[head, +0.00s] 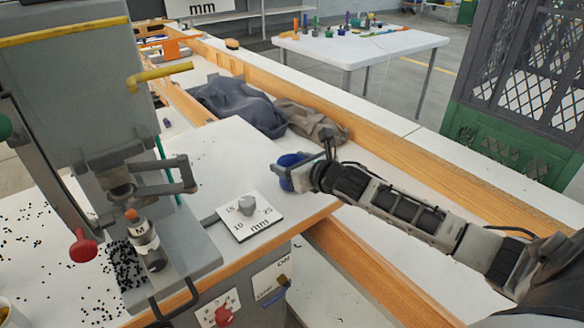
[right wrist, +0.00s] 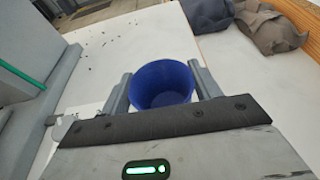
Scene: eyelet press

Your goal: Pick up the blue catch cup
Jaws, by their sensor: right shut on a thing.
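The blue catch cup (head: 289,161) is at the right end of the white table top in the head view, upright. It also shows in the right wrist view (right wrist: 162,84), with its open mouth facing the camera and no contents visible. My right gripper (right wrist: 163,88) is shut on the cup, one finger on each side of it. In the head view the right gripper (head: 292,172) partly covers the cup. I cannot tell whether the cup's base touches the table. My left gripper is not in view.
The grey press (head: 75,90) with a red knob (head: 83,248) stands at left. A white dial plate marked mm (head: 249,215) lies near the table edge. Small black bits (head: 125,265) are scattered around the press. Dark cloths (head: 235,105) lie behind the cup.

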